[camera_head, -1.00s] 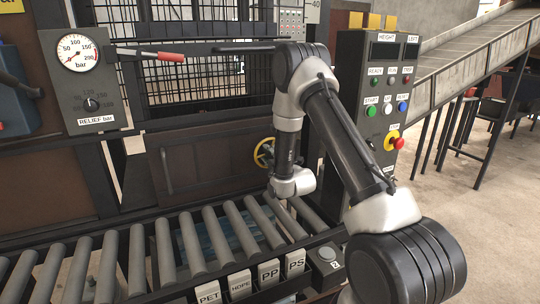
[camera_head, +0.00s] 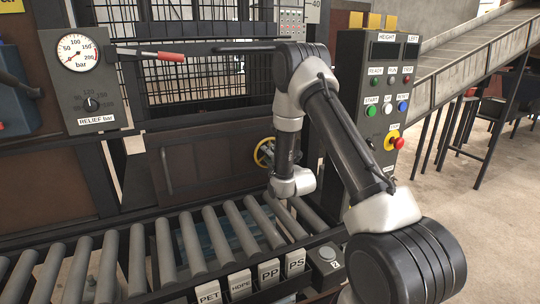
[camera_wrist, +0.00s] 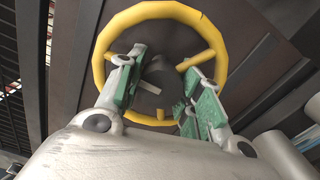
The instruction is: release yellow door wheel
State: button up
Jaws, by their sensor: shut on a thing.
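The yellow door wheel (camera_wrist: 170,10) fills the upper middle of the wrist view, with its dark hub inside the ring. It also shows in the head view (camera_head: 261,150), partly covered by my wrist. My gripper (camera_wrist: 162,80) has its green-padded fingers at the lower part of the wheel, one to each side of the lower spoke, shut on the wheel. The exact contact is partly hidden by the fingers. In the head view my fingers are hidden behind my wrist.
The brown door (camera_head: 205,165) with a vertical handle lies behind the wheel. A roller conveyor (camera_head: 190,243) runs below my wrist. A control panel (camera_head: 388,95) with buttons and a red stop knob stands to the right. A pressure gauge box (camera_head: 90,85) is at left.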

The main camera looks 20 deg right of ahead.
jog(key=shift+f, duration=0.1)
jog(key=o, duration=0.8)
jog(key=shift+s, duration=0.1)
jog(key=s, duration=0.8)
jog(key=s+d, duration=0.1)
jog(key=s, duration=0.2)
jog(key=shift+s, duration=0.4)
